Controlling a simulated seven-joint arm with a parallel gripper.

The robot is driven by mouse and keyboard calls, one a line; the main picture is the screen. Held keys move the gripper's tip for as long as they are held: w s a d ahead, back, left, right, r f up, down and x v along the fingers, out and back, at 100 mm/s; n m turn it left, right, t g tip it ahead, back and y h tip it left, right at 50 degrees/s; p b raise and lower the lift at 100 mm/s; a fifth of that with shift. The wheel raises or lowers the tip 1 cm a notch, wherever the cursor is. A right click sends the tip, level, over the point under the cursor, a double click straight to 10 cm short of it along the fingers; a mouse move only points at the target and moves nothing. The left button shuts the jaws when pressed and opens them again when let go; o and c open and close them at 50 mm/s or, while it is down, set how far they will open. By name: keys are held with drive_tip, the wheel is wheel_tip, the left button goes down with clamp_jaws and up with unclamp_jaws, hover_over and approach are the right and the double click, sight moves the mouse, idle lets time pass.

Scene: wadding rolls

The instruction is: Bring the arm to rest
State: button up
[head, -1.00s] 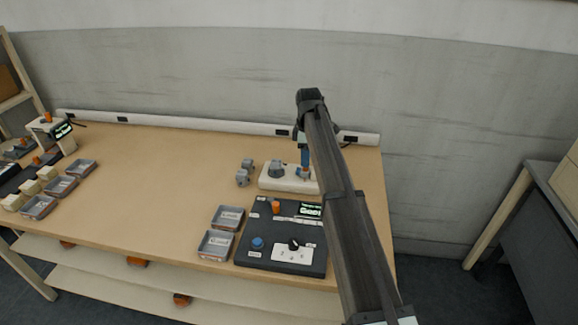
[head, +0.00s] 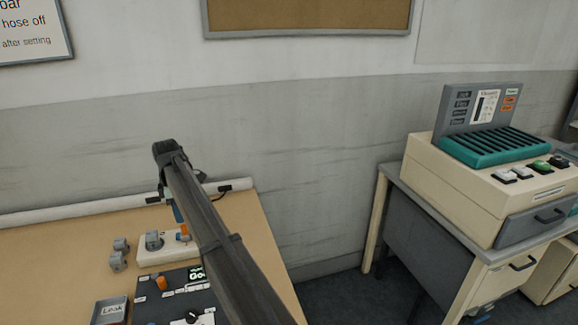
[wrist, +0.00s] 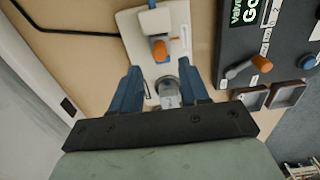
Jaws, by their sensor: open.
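My arm reaches out over the right end of the wooden table (head: 60,275). My gripper (wrist: 162,84) is open in the wrist view, its two blue fingers apart. A grey round part (wrist: 167,90) shows between and below the fingers. I cannot tell its height gap from them. Beyond the fingertips is the white base (wrist: 132,28) with an orange-tipped part (wrist: 160,50). In the head view the gripper is mostly hidden behind my arm; a blue bit of it (head: 178,212) shows above the white base (head: 150,254).
A dark control panel (head: 168,300) stands in front of the white base. Small grey parts (head: 119,254) and a grey tray (head: 109,311) lie to the left. A beige machine (head: 465,190) stands on a grey desk at the right. The wall (head: 300,140) is close behind the table.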

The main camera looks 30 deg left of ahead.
drive_tip(key=shift+d, duration=0.1)
drive_tip(key=w+d+f+m+t+h, duration=0.1)
drive_tip(key=w+d+f+m, duration=0.25)
drive_tip(key=d, duration=0.85)
drive_tip(key=w+d+f+m, duration=0.3)
drive_tip(key=w+d+f, duration=0.2)
drive_tip(key=d, duration=0.6)
drive_tip(key=w+d+f+m+t+h, duration=0.1)
drive_tip(key=w+d+f+m, duration=0.3)
drive_tip(key=d, duration=0.8)
drive_tip(key=s+d+f+m+g, duration=0.1)
drive_tip(key=d+f+m+g, duration=0.25)
drive_tip(key=d+f, duration=1.4)
drive_tip(key=s+d+f+m+g, duration=0.1)
drive_tip(key=s+d+f+m, duration=0.2)
drive_tip(key=s+d+f, duration=0.6)
drive_tip(key=s+d+f+m+g, duration=0.1)
drive_tip(key=s+d+f+m, duration=0.25)
drive_tip(key=d+f, duration=0.55)
drive_tip(key=s+d+f+m+g, duration=0.1)
drive_tip(key=s+d+m, duration=0.1)
drive_tip(key=s+d, duration=0.2)
drive_tip(key=s+d+f+m+g+y, duration=0.1)
drive_tip(key=s+d, duration=0.3)
drive_tip(key=s, duration=0.7)
drive_tip(key=s+d+f+m+g+y, duration=0.1)
drive_tip(key=s+d+f+m, duration=0.2)
drive_tip(key=s+d, duration=0.2)
drive_tip(key=s, duration=0.3)
drive_tip(key=shift+s, duration=0.2)
